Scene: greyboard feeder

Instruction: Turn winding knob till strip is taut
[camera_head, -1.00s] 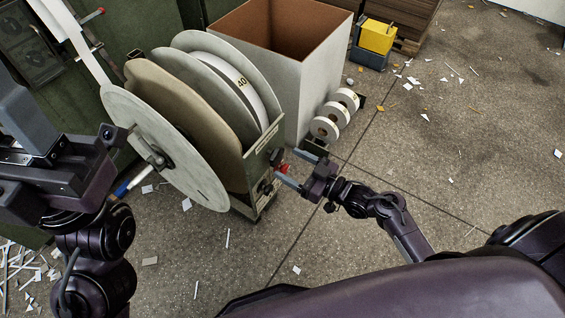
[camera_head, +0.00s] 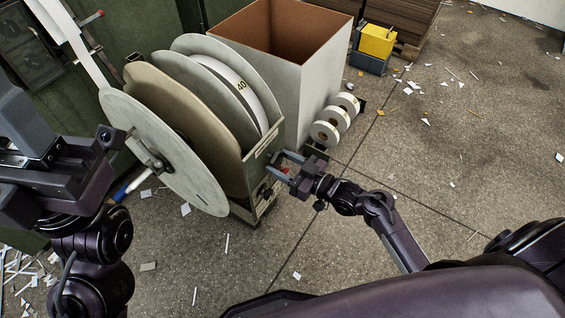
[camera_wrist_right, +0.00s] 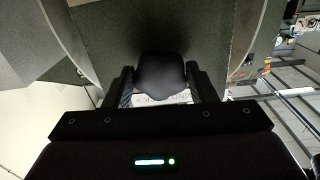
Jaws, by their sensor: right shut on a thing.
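The black lobed winding knob (camera_wrist_right: 160,77) sits between the two fingers of my right gripper (camera_wrist_right: 162,90) in the right wrist view, and the gripper is shut on it. In the head view my right gripper (camera_head: 281,164) is at the front end of the feeder (camera_head: 262,156), where the knob is mostly hidden. A pale strip (camera_head: 83,50) runs down from the upper left to the large grey reel disc (camera_head: 165,150); I cannot tell how tight it is. My left gripper (camera_head: 95,165) is at the left, and its jaws cannot be made out.
A large open box (camera_head: 300,85) stands behind the feeder, with several white rolls (camera_head: 332,122) beside it. A yellow and grey bin (camera_head: 376,42) is at the back. Paper scraps lie on the floor. The floor to the right is mostly clear.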

